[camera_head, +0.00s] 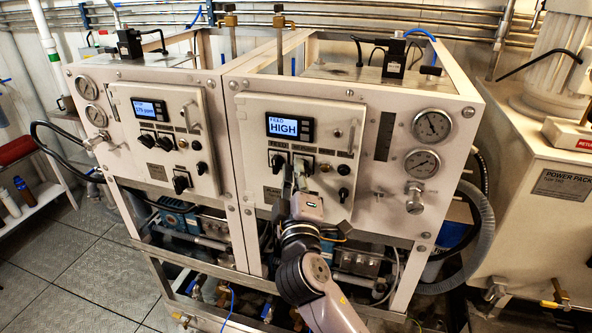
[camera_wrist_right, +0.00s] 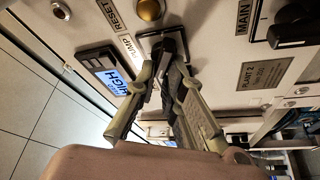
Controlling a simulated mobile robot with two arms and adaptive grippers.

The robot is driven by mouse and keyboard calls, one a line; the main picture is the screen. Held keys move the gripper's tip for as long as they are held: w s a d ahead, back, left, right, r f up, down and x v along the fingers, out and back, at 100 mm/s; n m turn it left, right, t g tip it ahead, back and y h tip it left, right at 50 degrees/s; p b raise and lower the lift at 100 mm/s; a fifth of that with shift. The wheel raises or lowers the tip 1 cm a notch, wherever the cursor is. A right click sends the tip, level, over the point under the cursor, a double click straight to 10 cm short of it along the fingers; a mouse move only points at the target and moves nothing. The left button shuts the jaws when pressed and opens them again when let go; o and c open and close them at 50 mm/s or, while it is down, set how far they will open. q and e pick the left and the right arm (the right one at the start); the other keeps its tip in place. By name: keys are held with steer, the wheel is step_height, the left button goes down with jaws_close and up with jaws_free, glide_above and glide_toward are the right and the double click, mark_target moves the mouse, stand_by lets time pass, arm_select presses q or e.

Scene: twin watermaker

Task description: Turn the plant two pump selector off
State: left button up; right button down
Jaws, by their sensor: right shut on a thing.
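The plant two panel (camera_head: 255,150) is the right one of two white control panels in the head view. Its display (camera_head: 290,127) reads FEED HIGH. The plant two label (camera_wrist_right: 264,73) shows in the wrist view. My right gripper (camera_head: 297,173) reaches up to this panel from below. In the wrist view, my right gripper (camera_wrist_right: 164,70) is shut on the dark handle of the pump selector (camera_wrist_right: 174,45), beside the PUMP label. The fingers partly hide the handle, and its exact angle is hard to tell. My left gripper is not in view.
The main switch (camera_wrist_right: 294,25) sits beside the selector in the wrist view. A similar panel (camera_head: 150,115) with black knobs stands to the left. Pressure gauges (camera_head: 432,125) and a valve (camera_head: 414,195) are to the right. The left floor (camera_head: 65,260) is mostly clear.

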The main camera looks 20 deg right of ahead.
steer(key=shift+r, duration=0.35)
steer(key=c, duration=1.7)
jaws_free()
steer(key=shift+s+d, duration=0.1)
steer(key=shift+f, duration=0.25)
steer(key=shift+w+f, duration=0.1)
steer(key=shift+w, duration=0.1)
steer(key=v, duration=1.2)
